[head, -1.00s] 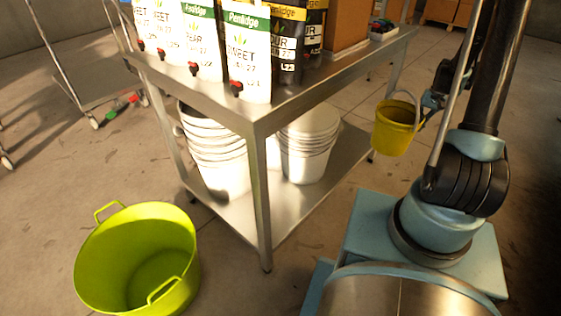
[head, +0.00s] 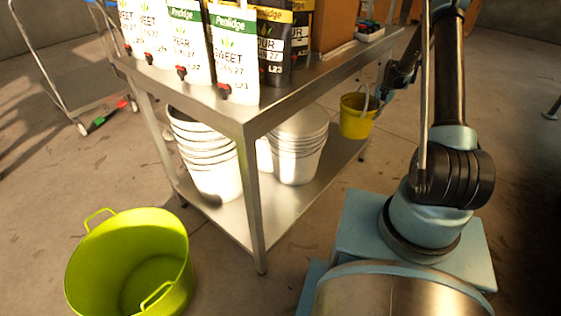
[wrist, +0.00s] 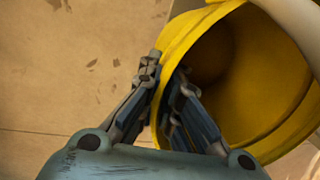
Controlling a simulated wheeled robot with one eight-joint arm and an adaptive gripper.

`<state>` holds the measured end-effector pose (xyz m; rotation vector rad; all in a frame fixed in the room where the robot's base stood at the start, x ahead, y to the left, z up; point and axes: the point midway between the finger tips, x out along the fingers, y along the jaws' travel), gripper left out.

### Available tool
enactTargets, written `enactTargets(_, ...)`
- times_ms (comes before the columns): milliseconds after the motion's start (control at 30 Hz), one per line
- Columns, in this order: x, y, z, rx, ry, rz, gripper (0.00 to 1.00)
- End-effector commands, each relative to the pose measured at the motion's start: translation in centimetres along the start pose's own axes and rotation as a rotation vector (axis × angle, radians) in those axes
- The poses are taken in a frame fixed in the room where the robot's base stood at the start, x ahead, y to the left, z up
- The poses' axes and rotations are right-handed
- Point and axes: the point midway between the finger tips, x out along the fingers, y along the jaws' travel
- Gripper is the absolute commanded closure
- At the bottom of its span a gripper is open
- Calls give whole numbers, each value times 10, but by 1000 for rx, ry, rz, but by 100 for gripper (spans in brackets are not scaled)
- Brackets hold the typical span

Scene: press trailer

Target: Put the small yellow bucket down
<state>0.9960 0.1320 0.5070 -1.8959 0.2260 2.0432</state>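The small yellow bucket (head: 355,121) is upright beside the right end of the steel table, with its pale handle raised. In the head view, whether its base touches anything cannot be told. My gripper (wrist: 166,74) has one finger outside the bucket wall and one inside, closed on the rim. The wrist view shows the yellow bucket (wrist: 245,75) large, its open mouth facing the camera, and it looks empty. In the head view my gripper is small and dark at the bucket's right, its fingers partly hidden.
The steel table (head: 255,205) carries juice pouches (head: 235,55) on top and stacked white buckets (head: 205,160) on its lower shelf. A large lime-green tub (head: 130,262) stands on the floor at front left. A wheeled trolley (head: 50,70) is at far left. Floor right of my arm is clear.

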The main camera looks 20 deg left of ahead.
Motion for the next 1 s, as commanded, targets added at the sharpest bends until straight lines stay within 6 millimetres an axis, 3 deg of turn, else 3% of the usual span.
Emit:
enactTargets(33, 12, -20, -7, 26, 3, -2, 100)
enactTargets(200, 42, -70, -22, 127, 13, -12, 100)
enactTargets(400, 60, -99, -27, 188, 18, -18, 100)
enactTargets(667, 70, -105, -28, 204, 19, -20, 100)
enactTargets(1000, 120, -99, -33, 202, 19, -20, 100)
